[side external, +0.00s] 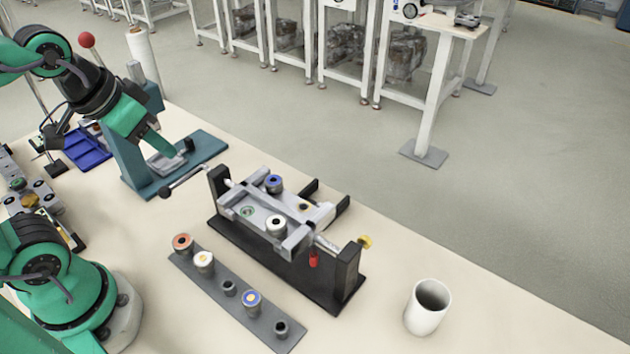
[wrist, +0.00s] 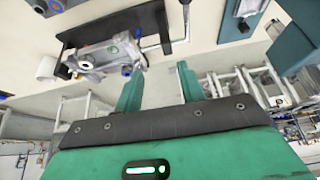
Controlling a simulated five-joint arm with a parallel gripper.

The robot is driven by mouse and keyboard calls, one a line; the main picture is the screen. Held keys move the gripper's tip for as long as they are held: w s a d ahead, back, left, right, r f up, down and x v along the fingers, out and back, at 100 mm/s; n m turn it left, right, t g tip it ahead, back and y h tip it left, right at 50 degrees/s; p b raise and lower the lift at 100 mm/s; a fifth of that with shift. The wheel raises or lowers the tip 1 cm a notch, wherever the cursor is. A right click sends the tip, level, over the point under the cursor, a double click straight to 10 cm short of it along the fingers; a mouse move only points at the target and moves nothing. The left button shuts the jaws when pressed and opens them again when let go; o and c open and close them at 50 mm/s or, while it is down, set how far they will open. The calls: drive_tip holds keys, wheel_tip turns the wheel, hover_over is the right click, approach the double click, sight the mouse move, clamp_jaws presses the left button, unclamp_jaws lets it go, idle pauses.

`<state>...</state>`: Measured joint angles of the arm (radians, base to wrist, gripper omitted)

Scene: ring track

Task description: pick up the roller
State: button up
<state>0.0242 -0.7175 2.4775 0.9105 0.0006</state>
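Several short cylindrical rollers stand on a grey strip in the side view: an orange-topped roller (side external: 183,243), a cream-topped roller (side external: 204,262), a blue-topped roller (side external: 252,301) and small grey ones (side external: 229,288). The track fixture (side external: 340,283) behind the strip bears another blue-topped roller (side external: 274,184) and a white-topped roller (side external: 276,225). I cannot tell which roller the task means. My gripper (wrist: 159,88) is open and empty, its two green fingers apart in the wrist view. In the side view it hangs left of the fixture, above the teal stand, away from the rollers.
A teal stand (side external: 130,165) with a lever is below my gripper. A blue tray (side external: 87,147) lies at the left. A white cup (side external: 427,307) stands right of the fixture. The bench is clear between cup and strip.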

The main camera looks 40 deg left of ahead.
drive_tip(key=w+d+m+g, duration=0.3)
drive_tip(key=w+d, duration=0.2)
drive_tip(key=d, duration=0.3)
drive_tip(key=m+g, duration=0.2)
drive_tip(key=m, duration=0.1)
approach(275, 223)
drive_tip(key=shift+w+a+f, duration=0.1)
drive_tip(key=shift+a+f, duration=0.05)
drive_tip(key=shift+a, duration=0.45)
drive_tip(key=shift+d+f+m, duration=0.3)
drive_tip(key=shift+d, duration=0.35)
drive_tip(key=shift+f, duration=0.1)
drive_tip(key=shift+a+f, duration=0.1)
drive_tip(key=shift+f, duration=3.7)
drive_tip(key=c, duration=0.7)
